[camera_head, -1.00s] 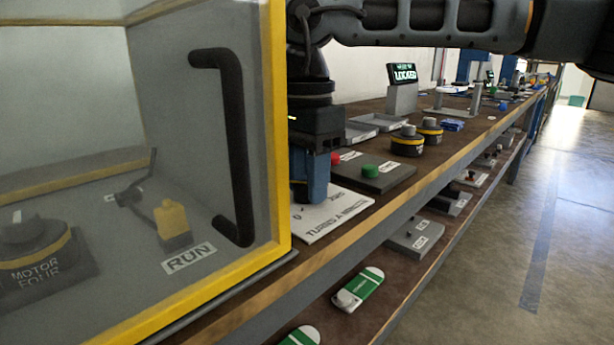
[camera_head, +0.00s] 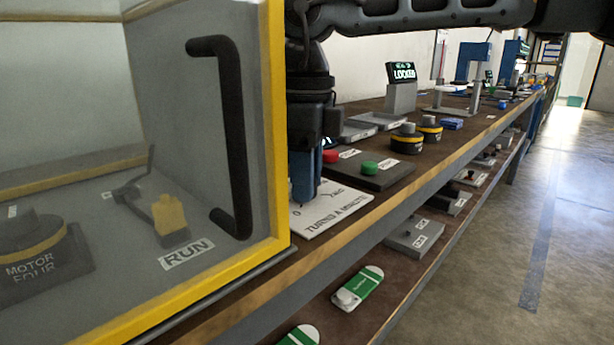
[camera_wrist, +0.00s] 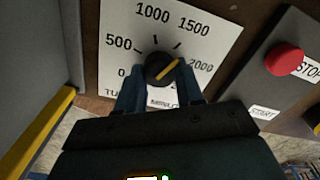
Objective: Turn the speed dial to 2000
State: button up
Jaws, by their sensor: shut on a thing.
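The speed dial (camera_wrist: 158,66) is a dark round knob with a yellow pointer line, on a white plate (camera_wrist: 120,22) marked 0, 500, 1000, 1500 and 2000. The pointer is aimed up and right, past 1500 and close to the 2000 mark (camera_wrist: 201,66); I cannot tell if it lines up exactly. My gripper (camera_wrist: 158,84) has its blue fingers on both sides of the knob, shut on it. In the head view my gripper (camera_head: 306,198) points down over the plate (camera_head: 342,204), and the knob is hidden there.
A red button (camera_wrist: 285,58) marked STOP sits on a dark box right of the plate, with a green button (camera_head: 369,167) beside it. The yellow-framed clear enclosure with a black handle (camera_head: 232,140) stands close on the left. The bench edge runs along the front.

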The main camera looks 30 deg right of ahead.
jog(key=m, duration=0.4)
jog(key=shift+m+b, duration=0.3)
jog(key=shift+b, duration=0.1)
jog(key=m+b, duration=0.1)
jog(key=m, duration=0.3)
jog(key=shift+a+m, duration=0.1)
jog(key=shift+m, duration=0.3)
jog(key=o, duration=1)
jog(key=shift+o, duration=0.2)
jog(key=shift+r, duration=0.1)
notch_tip(320, 180, up, 8)
jog(key=shift+f+p, duration=0.2)
jog(key=shift+p, duration=0.95)
jog(key=shift+f, duration=0.1)
